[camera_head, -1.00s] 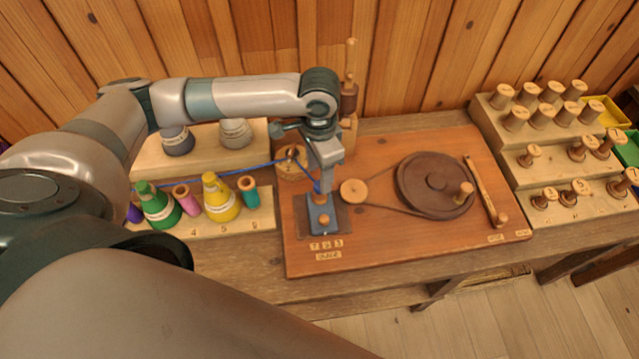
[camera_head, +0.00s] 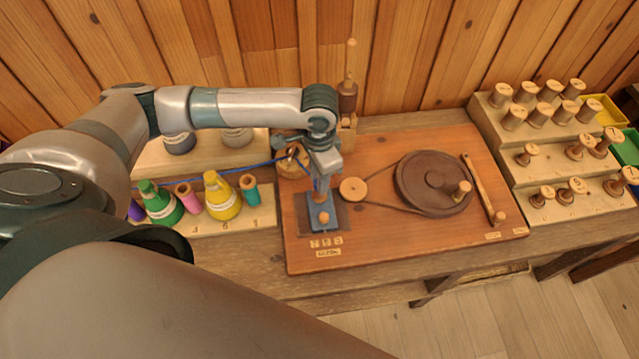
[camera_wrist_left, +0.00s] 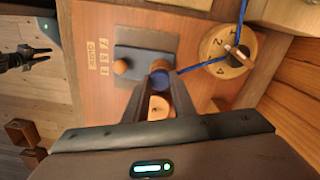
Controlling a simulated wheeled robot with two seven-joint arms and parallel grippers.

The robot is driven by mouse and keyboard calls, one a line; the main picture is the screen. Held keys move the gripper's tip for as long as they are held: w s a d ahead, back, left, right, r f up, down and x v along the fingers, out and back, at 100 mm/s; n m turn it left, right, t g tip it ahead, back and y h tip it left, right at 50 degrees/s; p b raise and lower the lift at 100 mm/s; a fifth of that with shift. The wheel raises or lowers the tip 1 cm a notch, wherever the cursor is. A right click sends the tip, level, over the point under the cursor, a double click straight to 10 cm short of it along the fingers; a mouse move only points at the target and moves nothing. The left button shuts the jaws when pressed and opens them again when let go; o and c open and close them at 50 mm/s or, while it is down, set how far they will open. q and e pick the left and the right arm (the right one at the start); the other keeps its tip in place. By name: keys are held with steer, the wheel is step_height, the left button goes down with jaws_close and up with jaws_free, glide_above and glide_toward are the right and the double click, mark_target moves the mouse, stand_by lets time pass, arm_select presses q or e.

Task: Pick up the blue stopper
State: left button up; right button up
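The blue stopper (camera_wrist_left: 160,80) shows in the left wrist view as a small round blue thing between the fingertips of my left gripper (camera_wrist_left: 162,86). The fingers stand apart on either side of it; whether they touch it is unclear. In the head view my left gripper (camera_head: 320,188) points down over the blue-grey block with a wooden ball knob (camera_head: 323,217) on the wooden board (camera_head: 400,245). There the gripper mostly hides the stopper. My right gripper (camera_wrist_left: 36,58) shows small and dark at the top left of the wrist view, with its fingers apart.
A round numbered wooden drum (camera_wrist_left: 228,55) with blue cord stands close beside the left gripper. The board also carries a small pulley (camera_head: 353,189) and a dark wheel (camera_head: 432,183). Coloured cones and spools stand on a rack (camera_head: 262,219) at left; stepped spool racks (camera_head: 545,215) stand right.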

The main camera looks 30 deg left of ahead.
stand_by(0.3)
arm_select(q)
steer(key=shift+r+b, duration=0.3)
steer(key=shift+r, duration=0.15)
steer(key=r, duration=0.1)
steer(key=r+b, duration=0.1)
steer(key=r, duration=0.1)
steer(key=shift+w+d+r, duration=0.15)
steer(key=shift+d, duration=0.2)
steer(key=w+d+r+b, duration=0.3)
steer(key=d+r, duration=0.3)
steer(key=d, duration=0.4)
steer(key=shift+w+r+b, duration=0.35)
steer(key=shift+w+r, duration=0.05)
steer(key=shift+w, duration=0.05)
steer(key=s+a+n+b, duration=0.3)
steer(key=s+a+n, duration=0.4)
steer(key=shift+a+f, duration=0.15)
steer(key=shift+f, duration=0.15)
